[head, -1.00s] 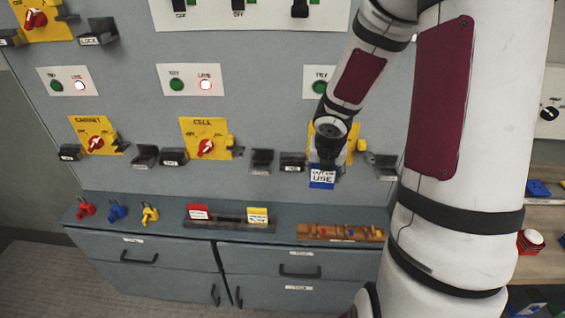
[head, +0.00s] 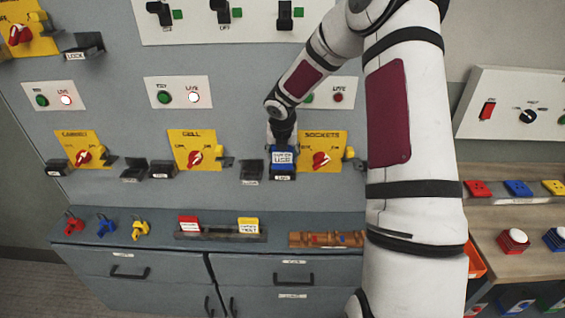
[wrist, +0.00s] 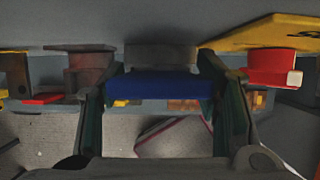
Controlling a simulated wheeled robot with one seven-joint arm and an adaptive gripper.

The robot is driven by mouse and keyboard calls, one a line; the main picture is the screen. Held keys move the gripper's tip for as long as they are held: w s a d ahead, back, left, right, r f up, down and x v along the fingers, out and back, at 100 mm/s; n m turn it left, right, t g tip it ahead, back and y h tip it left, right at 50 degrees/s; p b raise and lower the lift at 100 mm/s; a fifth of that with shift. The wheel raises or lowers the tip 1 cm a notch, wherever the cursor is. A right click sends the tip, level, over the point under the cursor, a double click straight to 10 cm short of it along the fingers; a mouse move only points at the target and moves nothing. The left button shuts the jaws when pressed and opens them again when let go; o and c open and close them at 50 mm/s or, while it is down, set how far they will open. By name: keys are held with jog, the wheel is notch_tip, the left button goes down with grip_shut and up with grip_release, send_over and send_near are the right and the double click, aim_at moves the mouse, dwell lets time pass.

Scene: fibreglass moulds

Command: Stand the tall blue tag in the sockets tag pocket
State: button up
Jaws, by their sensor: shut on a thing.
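My gripper (head: 283,146) is shut on the tall blue tag (head: 284,165), which has a white label reading "USE". The tag is upright at the dark sockets tag pocket (head: 283,177), just left of the yellow SOCKETS panel (head: 320,140). In the wrist view the blue tag (wrist: 160,86) lies between the two fingers, with a dark grey pocket (wrist: 160,56) right behind it on the wall side. I cannot tell whether the tag's lower end is inside the pocket or in front of it.
Another dark holder (head: 252,170) sits close on the left. The red SOCKETS switch (head: 320,160) is close on the right. The ledge below carries a tag rack (head: 215,236), a brown tray (head: 325,240) and several coloured padlocks (head: 107,226).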

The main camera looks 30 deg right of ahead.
aim_at(283, 160)
jog(key=shift+f, duration=1.7)
jog(key=shift+f, duration=0.15)
jog(key=o, duration=1)
jog(key=shift+c, duration=0.2)
